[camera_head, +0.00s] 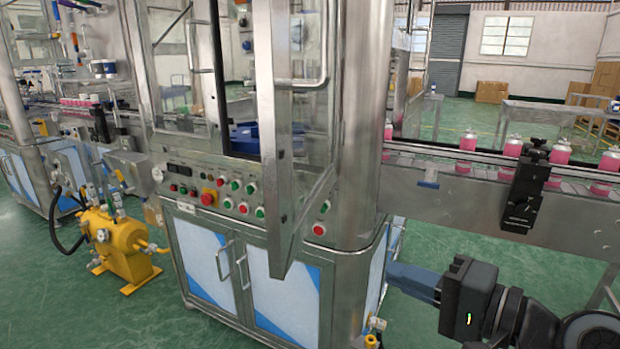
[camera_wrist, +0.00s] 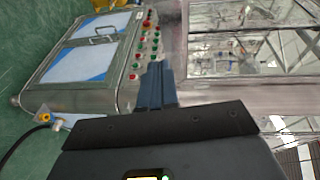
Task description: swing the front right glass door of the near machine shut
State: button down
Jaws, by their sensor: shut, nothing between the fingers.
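The front right glass door (camera_head: 302,130) of the near machine stands open in the head view. Its metal-framed edge swings out toward me and hangs in front of the button panel. A bar handle (camera_head: 305,80) is on its upper part. My gripper (camera_head: 395,274) is at the lower right, low beside the machine's right corner, with its blue fingers together, empty and pointing left. It is right of the door and apart from it. In the wrist view the shut fingers (camera_wrist: 156,70) point up the picture toward the machine; I cannot tell which glass there is the door.
A button panel (camera_head: 235,195) and lower cabinet (camera_head: 285,298) lie below the door. A round steel corner post (camera_head: 358,130) stands right of it. A conveyor (camera_head: 470,205) with pink cans extends right, above my gripper. A yellow pump unit (camera_head: 115,245) sits on the floor at left.

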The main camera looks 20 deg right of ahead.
notch_tip(320, 180, up, 10)
jog(key=w+n+g+y, duration=0.1)
jog(key=n+g+y, duration=0.1)
jog(key=y, duration=0.2)
jog(key=n+g+y, duration=0.3)
send_near(285, 152)
jog(key=shift+t, duration=0.4)
jog(key=x, duration=0.6)
jog(key=shift+w+a+f, duration=0.15)
jog(key=shift+a+f, duration=0.1)
jog(key=shift+a, duration=0.15)
jog(key=shift+a, duration=0.1)
